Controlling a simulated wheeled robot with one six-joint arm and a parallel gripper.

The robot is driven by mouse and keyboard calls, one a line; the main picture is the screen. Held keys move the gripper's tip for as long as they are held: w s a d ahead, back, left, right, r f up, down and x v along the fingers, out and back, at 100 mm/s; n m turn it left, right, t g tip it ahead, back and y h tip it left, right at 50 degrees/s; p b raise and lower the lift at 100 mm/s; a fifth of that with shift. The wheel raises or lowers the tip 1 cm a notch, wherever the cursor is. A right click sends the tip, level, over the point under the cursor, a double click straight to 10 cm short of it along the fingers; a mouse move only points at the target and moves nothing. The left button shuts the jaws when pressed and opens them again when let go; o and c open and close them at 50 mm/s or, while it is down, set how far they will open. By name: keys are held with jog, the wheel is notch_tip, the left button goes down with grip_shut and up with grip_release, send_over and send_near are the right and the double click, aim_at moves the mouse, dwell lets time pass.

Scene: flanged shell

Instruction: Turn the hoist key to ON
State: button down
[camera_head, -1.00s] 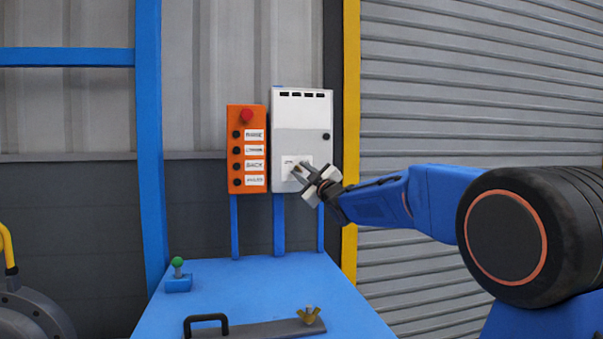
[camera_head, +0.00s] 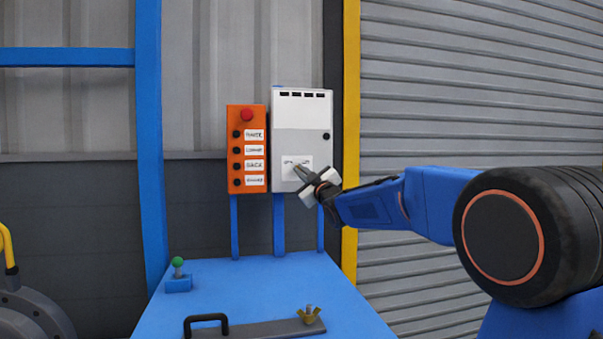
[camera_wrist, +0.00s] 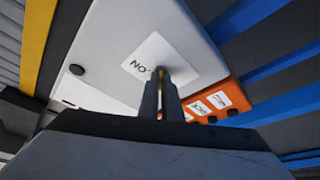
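The hoist key (camera_wrist: 161,71) is a small brass-coloured piece at the white label (camera_wrist: 176,61) on the light grey control box (camera_head: 301,139). In the wrist view the label reads ON beside the key; its other lettering is partly hidden. My gripper (camera_head: 298,171) reaches in from the right at the label. In the wrist view the fingers of my gripper (camera_wrist: 162,84) are close together with the key between their tips. They hide most of the key, so I cannot tell which way it is turned.
An orange button box (camera_head: 246,148) with a red top button hangs just left of the grey box. Below is a blue table (camera_head: 262,292) with a green-knobbed lever (camera_head: 178,268), a black handle (camera_head: 206,319) and a brass wing nut (camera_head: 309,314).

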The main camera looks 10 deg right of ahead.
jog(key=m+h, duration=0.3)
jog(key=m, duration=0.4)
jog(key=m+h, duration=0.4)
jog(key=m, duration=0.4)
jog(key=a+m+h, duration=0.1)
jog(key=m+h, duration=0.3)
jog(key=m, duration=0.4)
jog(key=shift+g, duration=0.3)
jog(key=shift+m, duration=0.3)
jog(key=c, duration=2)
grip_release()
jog(key=shift+s, duration=0.1)
jog(key=v, duration=1.7)
jog(key=shift+s+a, duration=0.1)
